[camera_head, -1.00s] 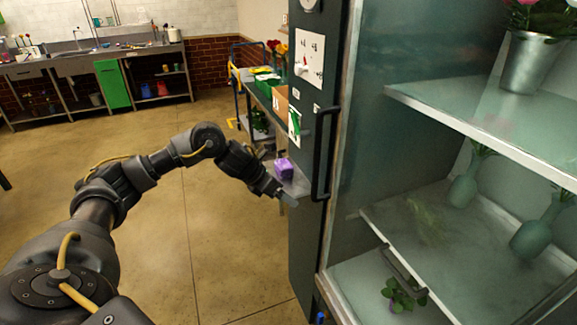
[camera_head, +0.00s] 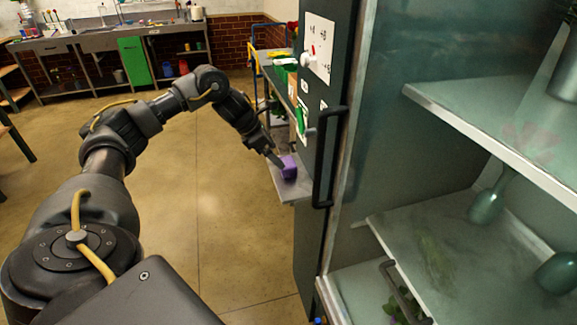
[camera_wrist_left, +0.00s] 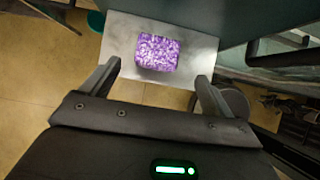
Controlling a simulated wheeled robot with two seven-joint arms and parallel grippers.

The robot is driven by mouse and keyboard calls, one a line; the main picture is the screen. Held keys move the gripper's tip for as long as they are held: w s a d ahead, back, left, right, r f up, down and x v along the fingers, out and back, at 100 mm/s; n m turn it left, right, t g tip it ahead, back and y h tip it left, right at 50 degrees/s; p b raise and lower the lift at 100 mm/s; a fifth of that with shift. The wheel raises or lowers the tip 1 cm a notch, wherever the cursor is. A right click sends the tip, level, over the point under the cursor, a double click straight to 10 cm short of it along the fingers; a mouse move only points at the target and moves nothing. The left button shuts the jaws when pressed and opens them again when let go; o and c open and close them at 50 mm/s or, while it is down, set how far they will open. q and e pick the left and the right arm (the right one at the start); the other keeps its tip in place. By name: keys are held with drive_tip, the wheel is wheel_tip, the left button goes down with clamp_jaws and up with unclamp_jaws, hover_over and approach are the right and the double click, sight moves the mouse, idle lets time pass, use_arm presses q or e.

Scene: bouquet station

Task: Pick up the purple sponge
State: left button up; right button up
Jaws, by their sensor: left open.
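The purple sponge (camera_head: 289,167) sits on a small grey metal shelf (camera_head: 291,190) on the side of the dark cabinet. In the left wrist view the sponge (camera_wrist_left: 157,52) lies on the bare metal shelf (camera_wrist_left: 118,45), ahead of the fingertips and between their lines. My left gripper (camera_head: 276,160) is at the sponge in the head view, partly hidden. In the left wrist view my left gripper (camera_wrist_left: 158,72) has its two fingers spread wide, with nothing between them. My right gripper is not in view.
The tall dark cabinet with a vertical handle (camera_head: 326,158) stands right beside the shelf. Its glass-fronted inside holds shelves (camera_head: 490,125) with green vases (camera_head: 487,206). A cart (camera_head: 262,75) stands behind. The floor on the left is open.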

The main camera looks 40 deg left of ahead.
sight(286, 162)
use_arm(q)
drive_tip(key=shift+w+d+f, duration=0.2)
drive_tip(key=shift+w+f, duration=0.2)
drive_tip(key=shift+f, duration=0.2)
drive_tip(key=shift+w+d+f, duration=0.1)
drive_tip(key=shift+w+f, duration=0.1)
drive_tip(key=shift+f, duration=0.1)
drive_tip(key=shift+w+d+f+p, duration=0.1)
drive_tip(key=shift+d+f+p, duration=0.1)
drive_tip(key=shift+p, duration=0.15)
drive_tip(key=x, duration=0.2)
drive_tip(key=p+x, duration=0.1)
drive_tip(key=x, duration=0.1)
drive_tip(key=shift+w+a+r, duration=0.1)
drive_tip(key=shift+w+r, duration=0.1)
drive_tip(key=shift+w, duration=0.05)
drive_tip(key=shift+w+f, duration=0.15)
drive_tip(key=shift+f, duration=0.2)
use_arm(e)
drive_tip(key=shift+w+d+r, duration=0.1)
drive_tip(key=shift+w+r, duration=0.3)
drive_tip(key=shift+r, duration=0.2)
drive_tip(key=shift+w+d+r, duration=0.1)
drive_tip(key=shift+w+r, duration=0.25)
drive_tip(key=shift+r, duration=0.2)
